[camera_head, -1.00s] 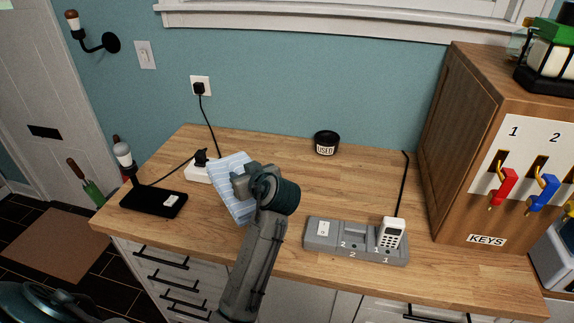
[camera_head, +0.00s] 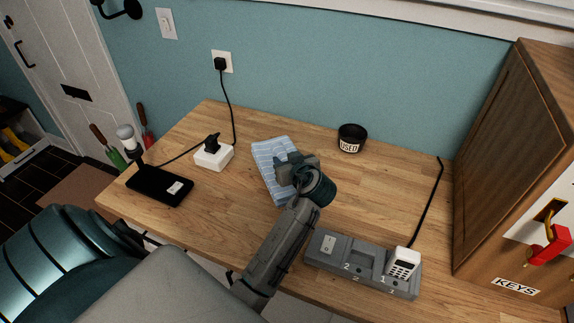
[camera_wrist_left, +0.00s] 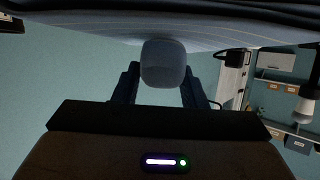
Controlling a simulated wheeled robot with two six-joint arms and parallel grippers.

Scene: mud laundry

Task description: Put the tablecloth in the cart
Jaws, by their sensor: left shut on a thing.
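The tablecloth (camera_head: 268,166) is a light blue folded cloth at the middle of the wooden counter in the head view. My left gripper (camera_head: 292,171) is shut on its right side. In the left wrist view the cloth (camera_wrist_left: 215,35) spreads across the top, and a rounded grey-blue shape lies between the fingers (camera_wrist_left: 160,80). Whether the cloth touches the counter is hard to tell. The cart is not visible in either view. My right gripper is not in view.
A white power adapter (camera_head: 214,156) and black device (camera_head: 160,186) lie left of the cloth. A black "USED" pot (camera_head: 352,138) stands behind. A grey dock (camera_head: 345,267) with a white handset (camera_head: 403,263) is at front right, and a wooden key cabinet (camera_head: 510,150) at right.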

